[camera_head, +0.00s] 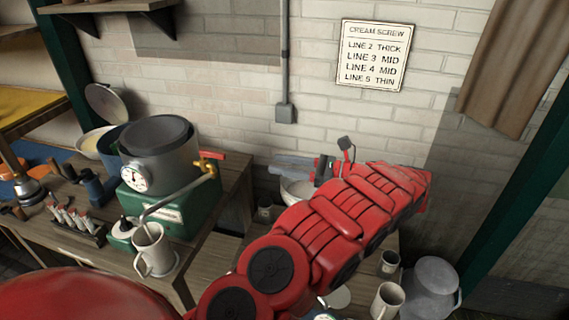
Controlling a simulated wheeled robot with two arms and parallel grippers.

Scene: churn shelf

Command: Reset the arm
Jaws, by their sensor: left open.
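My left arm is red and reaches from the bottom of the view up toward the right. It ends in my left gripper (297,166), whose grey fingers point left near the wall. The gripper is open and no held object shows in it. A white bowl (296,189) is just below the fingers, partly hidden by my arm. I cannot tell whether the fingers touch it. My right gripper is not in view.
A wooden bench at left holds a green separator (172,205) with a dark bowl on top, a brass tap and a white mug (153,249). Another mug (386,301) and a grey metal can (431,287) stand at lower right. A sign (376,55) hangs on the brick wall.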

